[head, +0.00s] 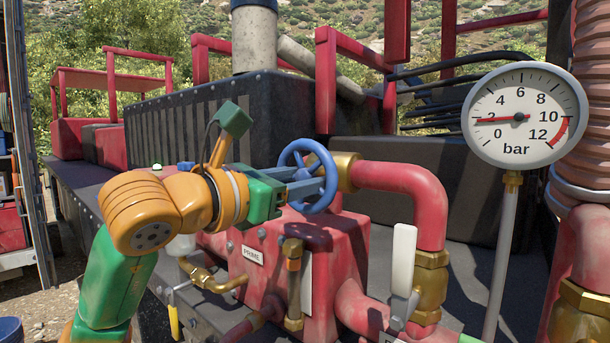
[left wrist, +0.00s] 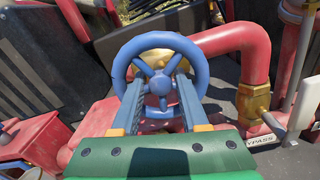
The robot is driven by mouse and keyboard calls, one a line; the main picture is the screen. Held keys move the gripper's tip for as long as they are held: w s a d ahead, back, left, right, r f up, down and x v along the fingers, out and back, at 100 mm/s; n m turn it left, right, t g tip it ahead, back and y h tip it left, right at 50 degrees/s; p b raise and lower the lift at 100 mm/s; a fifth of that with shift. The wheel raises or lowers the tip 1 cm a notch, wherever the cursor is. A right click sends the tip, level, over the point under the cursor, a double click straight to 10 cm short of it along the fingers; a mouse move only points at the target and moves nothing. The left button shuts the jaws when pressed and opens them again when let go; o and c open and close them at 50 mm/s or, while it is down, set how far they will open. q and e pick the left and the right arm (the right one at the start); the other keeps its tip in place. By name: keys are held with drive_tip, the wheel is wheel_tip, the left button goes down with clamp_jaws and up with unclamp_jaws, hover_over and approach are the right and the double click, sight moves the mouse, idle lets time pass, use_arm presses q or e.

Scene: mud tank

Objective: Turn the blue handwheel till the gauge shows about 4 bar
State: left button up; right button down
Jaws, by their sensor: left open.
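The blue handwheel (head: 331,175) is fixed at the brass end of a red pipe, in the middle of the head view. In the left wrist view the handwheel (left wrist: 118,68) faces me, with its spokes and hub between my fingers. My left gripper (head: 306,187) is open at the wheel, one finger on each side of the hub in the left wrist view (left wrist: 159,88). I cannot tell whether the fingers touch the rim or spokes. The round white gauge (head: 535,92) stands at the right; its red needle points left, at about 2 bar. My right gripper is not in view.
A red block marked PRIME (head: 340,245) sits below the wheel. A white lever (head: 403,262) with a brass fitting stands to its right. The red pipe (head: 405,180) bends down beside the wheel. The gauge's grey post (head: 502,260) rises at the right.

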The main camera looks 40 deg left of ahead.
use_arm(q)
drive_tip(key=shift+s, duration=0.1)
drive_tip(key=shift+c, duration=0.2)
drive_tip(key=shift+s, duration=0.15)
clamp_jaws()
drive_tip(key=shift+r+m, duration=0.1)
drive_tip(key=shift+m, duration=0.2)
drive_tip(key=m+p, duration=0.1)
drive_tip(key=m, duration=0.2)
drive_tip(key=m+p, duration=0.1)
drive_tip(key=m, duration=0.2)
drive_tip(key=shift+m, duration=0.3)
drive_tip(key=m+p, duration=0.1)
drive_tip(key=m, duration=0.3)
drive_tip(key=shift+r, duration=0.1)
drive_tip(key=shift+m+p, duration=0.35)
drive_tip(key=shift+m, duration=1.35)
